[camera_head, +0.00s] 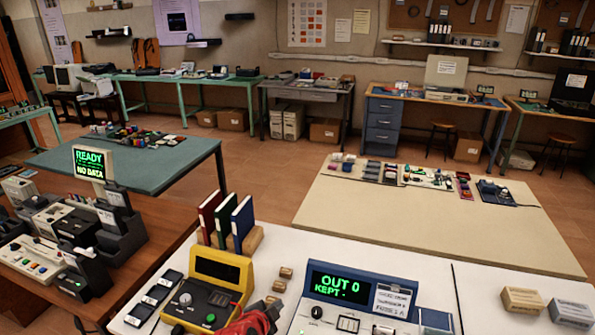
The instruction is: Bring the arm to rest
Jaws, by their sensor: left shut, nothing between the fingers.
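My left gripper (80,324) shows only as a small dark piece at the bottom left edge, beside the brown bench. It is shut and empty, and most of it and its arm are cut off by the frame. My right gripper is not in view.
The brown bench (165,230) at left holds grey devices and a READY / NO DATA display (88,162). The white table (430,285) in front holds a yellow meter (217,275), a blue-framed OUT 0 display (345,285) and several binders. Open floor (275,195) lies beyond.

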